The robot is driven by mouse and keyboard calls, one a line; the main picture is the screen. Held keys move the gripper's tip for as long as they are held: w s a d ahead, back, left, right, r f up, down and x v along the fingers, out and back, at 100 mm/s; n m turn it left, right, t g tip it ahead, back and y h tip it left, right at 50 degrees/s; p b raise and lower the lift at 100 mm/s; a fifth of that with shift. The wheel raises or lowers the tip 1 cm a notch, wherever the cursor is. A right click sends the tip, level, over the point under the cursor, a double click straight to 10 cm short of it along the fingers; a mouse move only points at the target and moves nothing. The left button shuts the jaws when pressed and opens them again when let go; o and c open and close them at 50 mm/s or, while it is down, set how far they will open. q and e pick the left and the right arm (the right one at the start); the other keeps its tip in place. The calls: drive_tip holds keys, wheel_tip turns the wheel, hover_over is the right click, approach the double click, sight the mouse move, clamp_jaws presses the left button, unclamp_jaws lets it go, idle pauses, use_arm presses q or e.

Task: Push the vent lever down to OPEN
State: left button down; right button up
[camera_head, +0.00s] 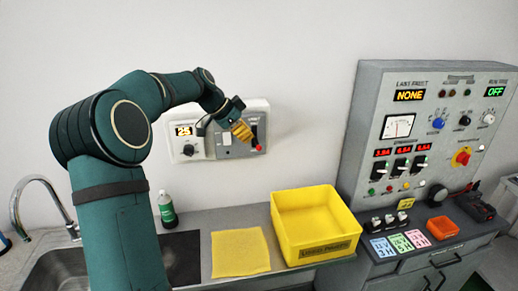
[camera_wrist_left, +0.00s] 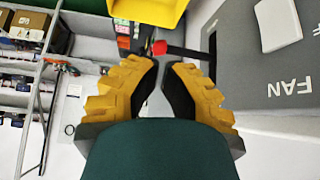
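The vent lever has a red knob (camera_head: 258,148) and sits at the right end of the white wall unit (camera_head: 188,149). In the left wrist view its red knob (camera_wrist_left: 159,47) tops a black bar that comes out from the grey panel. My left gripper (camera_head: 247,139) is in front of the lever's slot, with its yellow fingers close by the knob. In the wrist view the left gripper (camera_wrist_left: 163,64) has its fingertips drawn together with only a narrow gap and nothing held. The knob shows just beyond the tips; I cannot tell if they touch. My right gripper is out of view.
A FAN switch plate (camera_wrist_left: 278,25) is beside the lever. Below are a yellow bin (camera_head: 310,249), a yellow cloth (camera_head: 239,252), a green bottle (camera_head: 167,208) and a sink. A grey control console (camera_head: 362,150) stands at the right. The wall between unit and console is clear.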

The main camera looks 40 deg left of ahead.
sight(257, 146)
use_arm(q)
drive_tip(key=shift+b+x, duration=0.55)
drive_tip(key=shift+x, duration=1.7)
drive_tip(key=s+b, duration=0.1)
drive_tip(key=s+a+f+b, duration=0.1)
drive_tip(key=b, duration=0.1)
drive_tip(key=shift+s+a+f, duration=0.3)
drive_tip(key=shift+a, duration=0.05)
drive_tip(key=v, duration=1.2)
